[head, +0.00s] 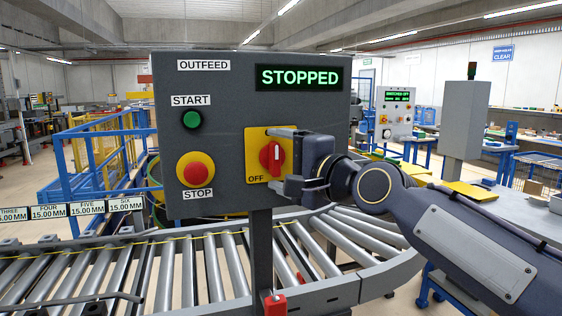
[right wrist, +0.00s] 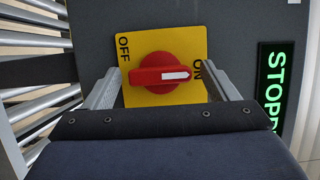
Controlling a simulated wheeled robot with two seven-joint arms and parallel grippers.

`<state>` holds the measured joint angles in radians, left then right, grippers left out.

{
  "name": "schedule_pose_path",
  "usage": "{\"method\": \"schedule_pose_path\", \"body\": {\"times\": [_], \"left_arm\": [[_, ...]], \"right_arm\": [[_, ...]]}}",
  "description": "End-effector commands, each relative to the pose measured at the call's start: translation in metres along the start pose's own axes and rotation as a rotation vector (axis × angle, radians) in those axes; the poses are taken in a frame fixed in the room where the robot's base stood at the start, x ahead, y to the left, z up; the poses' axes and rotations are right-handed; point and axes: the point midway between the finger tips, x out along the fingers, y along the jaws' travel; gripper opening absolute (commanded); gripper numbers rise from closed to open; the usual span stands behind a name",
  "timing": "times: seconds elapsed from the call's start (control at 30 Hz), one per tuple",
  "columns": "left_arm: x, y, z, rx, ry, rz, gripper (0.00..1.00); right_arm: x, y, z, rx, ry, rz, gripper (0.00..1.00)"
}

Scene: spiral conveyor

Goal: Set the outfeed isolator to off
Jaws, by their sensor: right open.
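The outfeed isolator is a red rotary knob (head: 267,156) on a yellow plate (head: 253,143) on the grey OUTFEED panel (head: 225,115). OFF shows at the plate's lower left in the head view. In the right wrist view the knob (right wrist: 150,75) has a white pointer mark directed toward ON. My right gripper (head: 281,160) is open at the plate, one finger above the knob and one below it. In the right wrist view the fingers (right wrist: 161,84) stand on either side of the knob, with gaps between. My left gripper is not in view.
The panel has a green START button (head: 192,119), a red STOP button (head: 195,169) and a display (head: 299,77) reading STOPPED. A roller conveyor (head: 190,262) curves below and behind the panel's post (head: 261,240). Another control box (head: 395,112) stands at the back right.

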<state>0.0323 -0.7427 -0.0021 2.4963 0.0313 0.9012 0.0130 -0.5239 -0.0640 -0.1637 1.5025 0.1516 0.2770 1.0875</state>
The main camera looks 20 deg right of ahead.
Motion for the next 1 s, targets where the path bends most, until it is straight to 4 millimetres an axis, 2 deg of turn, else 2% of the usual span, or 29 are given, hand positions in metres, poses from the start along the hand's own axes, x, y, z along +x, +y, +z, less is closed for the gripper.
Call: {"method": "schedule_pose_path", "body": {"times": [0.07, 0.3, 0.4, 0.67, 1.0], "left_arm": [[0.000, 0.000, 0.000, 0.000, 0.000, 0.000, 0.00], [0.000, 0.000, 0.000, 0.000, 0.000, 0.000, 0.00], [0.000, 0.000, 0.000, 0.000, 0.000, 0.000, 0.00], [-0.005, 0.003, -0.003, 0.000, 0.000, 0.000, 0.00], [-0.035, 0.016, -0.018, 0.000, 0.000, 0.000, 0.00]], "right_arm": [[0.000, 0.000, 0.000, 0.000, 0.000, 0.000, 0.77], [0.000, 0.000, 0.000, 0.000, 0.000, 0.000, 0.46], [-0.001, 0.000, 0.000, 0.000, 0.000, 0.001, 0.35], [-0.001, -0.002, 0.000, -0.026, 0.000, 0.013, 0.35], [0.000, -0.008, 0.000, -0.218, 0.000, 0.094, 0.35]]}}
